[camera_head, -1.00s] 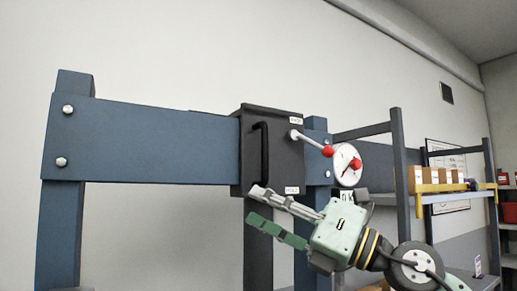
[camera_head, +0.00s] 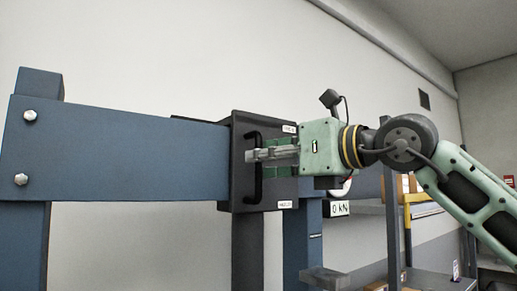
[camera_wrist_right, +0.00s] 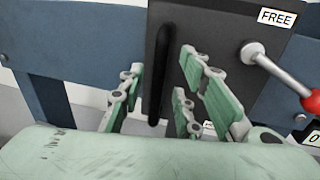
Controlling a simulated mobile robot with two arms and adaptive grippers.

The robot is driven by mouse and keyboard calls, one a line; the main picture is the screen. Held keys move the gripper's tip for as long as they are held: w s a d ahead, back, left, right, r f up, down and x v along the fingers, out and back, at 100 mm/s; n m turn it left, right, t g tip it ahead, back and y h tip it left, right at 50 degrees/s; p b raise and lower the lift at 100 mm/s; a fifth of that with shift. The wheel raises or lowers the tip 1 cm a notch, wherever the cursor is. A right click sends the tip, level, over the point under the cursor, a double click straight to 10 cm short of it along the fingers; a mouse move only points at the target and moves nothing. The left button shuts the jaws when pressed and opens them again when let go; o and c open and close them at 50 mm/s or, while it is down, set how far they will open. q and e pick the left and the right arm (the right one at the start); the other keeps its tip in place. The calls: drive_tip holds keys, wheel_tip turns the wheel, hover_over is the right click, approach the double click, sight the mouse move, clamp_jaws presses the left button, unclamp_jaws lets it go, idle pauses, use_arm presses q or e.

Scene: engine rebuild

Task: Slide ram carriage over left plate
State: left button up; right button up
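The ram carriage (camera_head: 270,192) is a dark box on the blue crossbeam (camera_head: 115,150), with a black vertical handle (camera_head: 256,190) on its front. My right gripper (camera_head: 252,157) points left in front of the carriage at handle height. In the right wrist view the handle (camera_wrist_right: 160,70) stands between the open fingers, with gaps on both sides. Whether the fingertips reach past the bar is unclear. A FREE label (camera_wrist_right: 276,17) shows on the carriage's upper right corner, beside a lever (camera_wrist_right: 280,75) with a red knob. I cannot make out a left plate. My left gripper is out of view.
A blue post (camera_head: 28,245) carries the beam at the left. A "0 kN" display (camera_head: 339,208) is below my right gripper, and the gauge is mostly hidden behind it. A grey block (camera_head: 325,278) shows at the bottom. Shelving with boxes stands at the right.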

drive_tip(key=shift+p+x, duration=0.3)
drive_tip(key=shift+x, duration=0.85)
drive_tip(key=shift+s, duration=0.1)
drive_tip(key=shift+c, duration=0.3)
clamp_jaws()
